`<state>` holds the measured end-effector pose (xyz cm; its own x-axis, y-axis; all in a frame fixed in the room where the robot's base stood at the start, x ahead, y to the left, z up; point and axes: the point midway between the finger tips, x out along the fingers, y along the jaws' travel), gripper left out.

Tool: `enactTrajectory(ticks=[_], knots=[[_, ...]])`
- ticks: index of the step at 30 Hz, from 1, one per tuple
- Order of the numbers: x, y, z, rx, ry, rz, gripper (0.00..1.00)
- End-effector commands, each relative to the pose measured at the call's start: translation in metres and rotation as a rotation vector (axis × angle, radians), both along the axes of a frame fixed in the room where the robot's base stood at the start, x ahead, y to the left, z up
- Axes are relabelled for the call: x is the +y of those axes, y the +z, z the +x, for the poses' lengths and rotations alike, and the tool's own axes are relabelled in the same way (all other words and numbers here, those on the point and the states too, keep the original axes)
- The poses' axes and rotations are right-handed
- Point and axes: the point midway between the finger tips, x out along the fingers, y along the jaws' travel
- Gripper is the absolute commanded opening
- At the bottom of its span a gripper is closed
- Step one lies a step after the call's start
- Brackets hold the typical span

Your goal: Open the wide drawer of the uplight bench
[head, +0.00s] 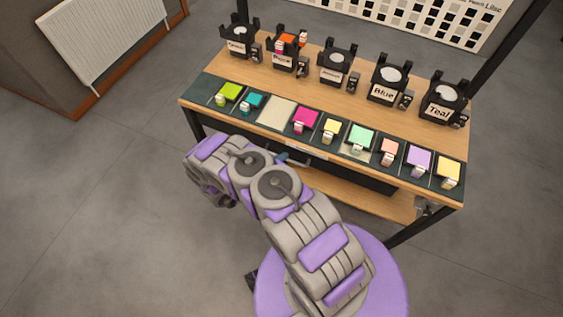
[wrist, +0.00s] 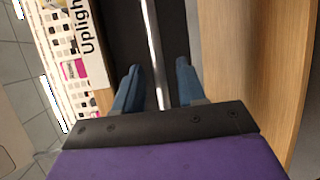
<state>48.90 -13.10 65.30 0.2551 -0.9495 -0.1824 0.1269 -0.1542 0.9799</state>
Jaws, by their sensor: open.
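The uplight bench (head: 240,65) has a wooden top. Its wide drawer (head: 345,173) is a dark front under the front edge, partly hidden by my arm. The drawer looks shut. In the wrist view the dark drawer front (wrist: 120,35) carries a long, shiny bar handle (wrist: 150,40). My gripper (wrist: 158,68) is open, with one blue finger on each side of the handle. I cannot tell whether either finger touches it. In the head view my gripper is mostly hidden behind my arm, with only a bit of blue showing by the drawer.
A row of coloured swatches with small sliders (head: 305,120) runs along the bench front. Several black labelled holders, including Blue (head: 388,80) and Teal (head: 443,100), stand behind. A wooden lower shelf (head: 400,208) is below the drawer. A radiator (head: 105,35) is at the far left. The floor in front is clear.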

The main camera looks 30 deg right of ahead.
Motion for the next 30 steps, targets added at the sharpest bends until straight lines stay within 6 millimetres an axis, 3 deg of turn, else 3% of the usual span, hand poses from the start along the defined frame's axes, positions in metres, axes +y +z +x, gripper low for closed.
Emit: enactTrajectory(ticks=[10, 23, 30], knots=[[-0.0027, -0.0003, 0.001, 0.0, -0.001, -0.002, 0.4], [-0.0032, -0.0007, 0.001, 0.0, -0.001, 0.0, 0.0], [-0.0041, -0.0016, 0.0008, 0.002, -0.001, 0.002, 0.0]])
